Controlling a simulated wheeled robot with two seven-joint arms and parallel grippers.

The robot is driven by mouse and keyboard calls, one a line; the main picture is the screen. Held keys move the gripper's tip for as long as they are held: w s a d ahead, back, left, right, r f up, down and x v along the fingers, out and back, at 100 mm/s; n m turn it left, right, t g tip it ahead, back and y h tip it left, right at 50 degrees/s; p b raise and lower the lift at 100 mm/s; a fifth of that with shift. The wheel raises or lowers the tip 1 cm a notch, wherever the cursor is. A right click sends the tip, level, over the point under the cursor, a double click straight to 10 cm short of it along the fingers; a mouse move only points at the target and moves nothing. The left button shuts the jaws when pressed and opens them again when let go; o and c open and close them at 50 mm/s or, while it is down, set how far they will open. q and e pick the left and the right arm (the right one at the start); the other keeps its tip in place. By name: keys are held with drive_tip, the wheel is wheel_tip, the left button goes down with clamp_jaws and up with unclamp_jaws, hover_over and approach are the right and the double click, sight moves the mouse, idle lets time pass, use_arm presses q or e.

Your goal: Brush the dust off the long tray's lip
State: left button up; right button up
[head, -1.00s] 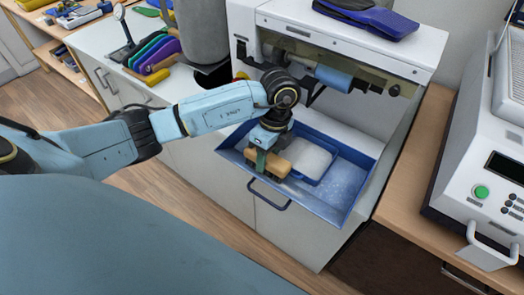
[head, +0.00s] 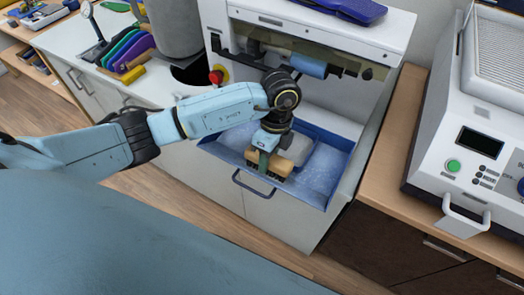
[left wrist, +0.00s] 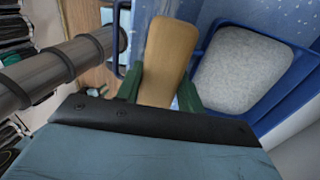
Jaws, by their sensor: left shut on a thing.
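My left gripper (head: 263,158) is shut on a wooden brush (head: 275,167) with dark bristles pointing down. The brush is low at the front edge of the long blue tray (head: 315,192), right by its front lip; I cannot tell whether the bristles touch the lip. In the left wrist view, the green fingers (left wrist: 160,93) hold the brush's tan wooden body (left wrist: 170,50) between them. Pale specks of dust lie on the tray floor, mostly right of the brush. The arm and brush hide part of the tray's front. My right gripper is not in view.
A grey pad in a blue frame (left wrist: 240,70) lies in the tray beside the brush. A dark handle (head: 253,186) sticks out in front of the tray. The white machine (head: 300,30) overhangs the tray's back. Another machine (head: 480,150) stands on the right bench.

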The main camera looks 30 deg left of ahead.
sight(282, 162)
use_arm(q)
drive_tip(key=shift+s+d+f+p, duration=0.1)
drive_tip(key=shift+d+p, duration=0.1)
drive_tip(key=shift+d, duration=0.75)
drive_tip(key=shift+s+d+p, duration=0.1)
drive_tip(key=shift+d+p, duration=0.05)
drive_tip(key=shift+d, duration=0.75)
drive_tip(key=shift+s+d+p, duration=0.1)
drive_tip(key=shift+d+p, duration=0.25)
drive_tip(key=shift+d, duration=1.05)
drive_tip(key=shift+a+p, duration=0.8)
drive_tip(key=shift+a, duration=0.65)
drive_tip(key=shift+w+a+f+p, duration=0.15)
drive_tip(key=shift+a+p, duration=0.3)
drive_tip(key=shift+a, duration=1.2)
drive_tip(key=shift+w+a+r+p, duration=0.15)
drive_tip(key=shift+a+p, duration=0.25)
drive_tip(key=shift+a, duration=0.9)
drive_tip(key=shift+w+a+r+p, duration=0.1)
drive_tip(key=shift+a+p, duration=0.3)
drive_tip(key=shift+a, duration=0.9)
drive_tip(key=shift+w+a, duration=0.15)
drive_tip(key=shift+a, duration=1.7)
drive_tip(key=shift+f, duration=0.1)
